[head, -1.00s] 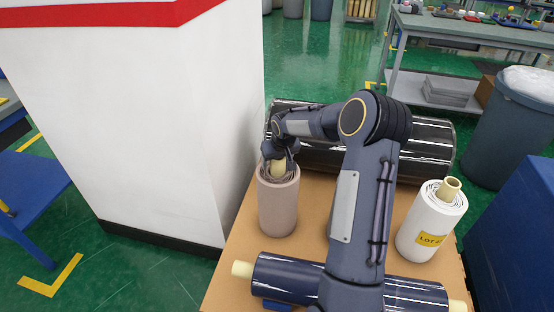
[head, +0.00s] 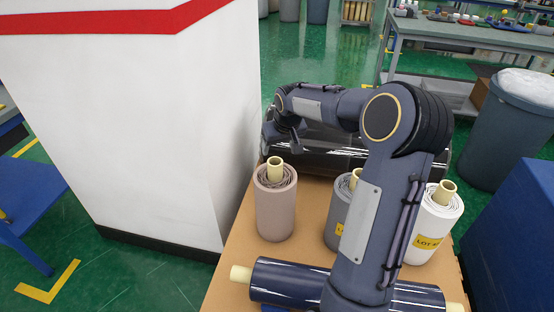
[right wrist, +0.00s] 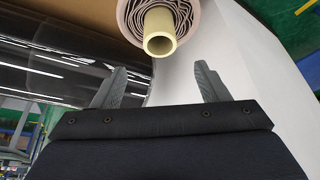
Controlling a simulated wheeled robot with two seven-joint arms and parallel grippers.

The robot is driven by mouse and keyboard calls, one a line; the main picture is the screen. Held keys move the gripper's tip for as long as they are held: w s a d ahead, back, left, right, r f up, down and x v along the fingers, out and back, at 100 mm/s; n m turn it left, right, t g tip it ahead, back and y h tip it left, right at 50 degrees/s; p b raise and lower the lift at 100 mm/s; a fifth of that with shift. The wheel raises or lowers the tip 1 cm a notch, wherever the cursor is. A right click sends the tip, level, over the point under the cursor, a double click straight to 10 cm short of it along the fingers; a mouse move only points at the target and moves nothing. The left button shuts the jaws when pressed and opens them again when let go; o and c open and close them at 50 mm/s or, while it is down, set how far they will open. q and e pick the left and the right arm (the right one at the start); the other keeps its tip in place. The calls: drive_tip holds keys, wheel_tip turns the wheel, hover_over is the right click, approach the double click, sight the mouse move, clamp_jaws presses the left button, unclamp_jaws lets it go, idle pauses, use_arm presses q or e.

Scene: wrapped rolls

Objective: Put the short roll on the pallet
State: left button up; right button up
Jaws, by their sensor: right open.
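Three wrapped rolls stand upright on a tan board: a pinkish-brown one (head: 275,212) at the left, a grey one (head: 336,222) partly behind my right arm, and a white one (head: 434,226) with a yellow label at the right. I cannot tell which the task calls short. My right gripper (head: 294,147) is open and empty, above and behind the pinkish-brown roll. In the right wrist view, its open fingers (right wrist: 158,82) are apart from that roll's cream core (right wrist: 159,38). No slatted pallet is identifiable. My left gripper is out of view.
A navy roll (head: 285,281) lies across the tan board's (head: 235,262) near end. A large black roll (head: 325,150) lies at the back. A white pillar (head: 130,130) stands close at left; a blue box (head: 515,230) and grey bin (head: 508,130) are at right.

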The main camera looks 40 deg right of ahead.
drive_tip(key=s+a+r+n+y, duration=0.1)
drive_tip(key=s+a+r, duration=0.2)
drive_tip(key=s+a, duration=0.4)
drive_tip(key=s+a+r+y, duration=0.1)
drive_tip(key=s+a+r, duration=0.3)
drive_tip(key=s+a, duration=0.25)
drive_tip(key=s+a+f+n+t+y, duration=0.1)
drive_tip(key=s+a+f+y, duration=0.2)
drive_tip(key=s+a, duration=0.8)
drive_tip(key=s+f, duration=0.1)
drive_tip(key=s, duration=0.2)
drive_tip(key=shift+a+f, duration=0.2)
drive_tip(key=shift+a, duration=0.1)
wheel_tip(320, 180, up, 8)
drive_tip(key=p, duration=0.8)
drive_tip(key=shift+r, duration=0.15)
